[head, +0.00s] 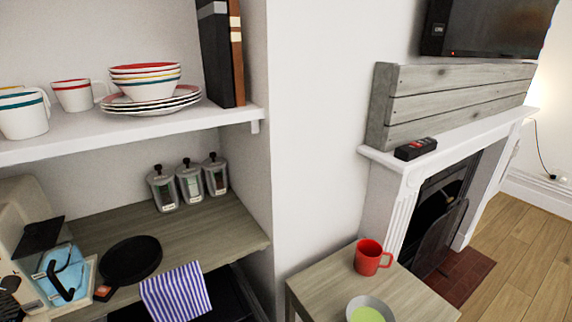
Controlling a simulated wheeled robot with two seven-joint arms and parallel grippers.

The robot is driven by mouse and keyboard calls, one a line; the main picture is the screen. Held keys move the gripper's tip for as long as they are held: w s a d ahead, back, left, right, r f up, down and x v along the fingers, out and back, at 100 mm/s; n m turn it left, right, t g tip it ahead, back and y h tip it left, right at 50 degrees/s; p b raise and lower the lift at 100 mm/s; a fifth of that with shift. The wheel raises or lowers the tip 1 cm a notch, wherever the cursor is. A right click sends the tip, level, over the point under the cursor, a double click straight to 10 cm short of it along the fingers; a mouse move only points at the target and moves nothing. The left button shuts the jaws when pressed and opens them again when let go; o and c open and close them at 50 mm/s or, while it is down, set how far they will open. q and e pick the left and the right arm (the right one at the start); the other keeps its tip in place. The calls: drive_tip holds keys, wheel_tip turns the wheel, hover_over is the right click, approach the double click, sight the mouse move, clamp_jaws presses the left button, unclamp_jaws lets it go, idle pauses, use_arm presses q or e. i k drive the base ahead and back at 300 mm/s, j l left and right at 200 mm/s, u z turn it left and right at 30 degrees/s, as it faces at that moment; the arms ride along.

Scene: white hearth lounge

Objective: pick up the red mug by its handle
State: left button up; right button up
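The red mug (367,258) stands upright on a small wooden table (320,282) at the lower middle right of the head view. Its handle sticks out to the right side of the mug and is in plain sight. A grey bowl (352,308) with something yellow-green in it stands in front of the mug, a small gap apart and partly cut off by the bottom edge. Neither of my grippers shows in the head view.
At left, an upper shelf (190,122) holds mugs, bowls and plates. A lower counter (215,233) holds jars, a black pan (133,258) and a striped cloth (176,294).

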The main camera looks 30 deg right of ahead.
sight(369, 253)
drive_tip(key=z, duration=1.7)
